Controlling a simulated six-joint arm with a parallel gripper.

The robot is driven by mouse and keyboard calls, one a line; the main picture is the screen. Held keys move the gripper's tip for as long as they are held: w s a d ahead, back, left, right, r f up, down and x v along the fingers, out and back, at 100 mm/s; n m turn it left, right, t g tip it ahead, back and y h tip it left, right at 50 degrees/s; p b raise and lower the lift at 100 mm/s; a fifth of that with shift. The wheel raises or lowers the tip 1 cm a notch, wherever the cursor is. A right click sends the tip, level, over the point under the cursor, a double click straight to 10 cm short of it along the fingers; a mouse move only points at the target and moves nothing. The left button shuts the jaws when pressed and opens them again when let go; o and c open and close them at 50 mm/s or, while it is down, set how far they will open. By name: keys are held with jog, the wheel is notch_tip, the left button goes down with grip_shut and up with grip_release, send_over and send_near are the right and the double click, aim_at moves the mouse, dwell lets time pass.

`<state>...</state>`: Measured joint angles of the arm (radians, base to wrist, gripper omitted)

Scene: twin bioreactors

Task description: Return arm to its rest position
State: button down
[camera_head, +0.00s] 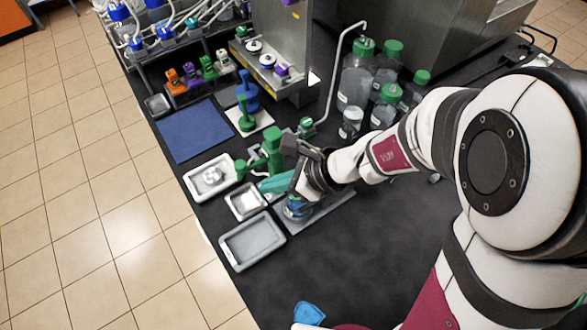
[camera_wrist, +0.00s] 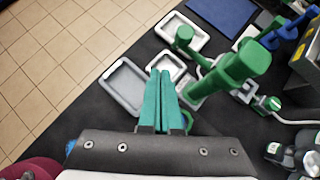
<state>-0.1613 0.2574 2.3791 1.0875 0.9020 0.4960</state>
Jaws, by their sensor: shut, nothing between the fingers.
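My gripper (camera_head: 264,186) hangs over the trays near the left edge of the black bench. Its teal fingers are together with nothing between them, and they also show shut in the wrist view (camera_wrist: 161,74). My arm reaches in from the right of the head view, bent over the bench. The fingers look apart from the trays, though their exact height is hard to tell. Part of a blue object (camera_head: 297,210) shows just below my wrist, mostly hidden.
A large grey tray (camera_head: 233,257), a small tray (camera_head: 234,207) and a white tray (camera_head: 200,190) lie around the fingers. A tall green tool (camera_head: 272,145) stands close to them. Green-capped bottles (camera_head: 355,85) stand beyond my forearm. The front bench (camera_head: 350,265) is mostly clear.

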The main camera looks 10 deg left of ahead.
jog(key=s+d+r, duration=0.3)
jog(key=d+r, duration=0.3)
jog(key=r, duration=0.1)
jog(key=s+d+n+g+h, duration=0.1)
jog(key=s+d+n+h, duration=0.6)
jog(key=s+d+n, duration=0.3)
jog(key=s+n, duration=0.2)
jog(key=n, duration=0.1)
jog(key=shift+s+d+f+n, duration=0.2)
jog(key=shift+s+d+n, duration=0.05)
jog(key=shift+d+n, duration=0.15)
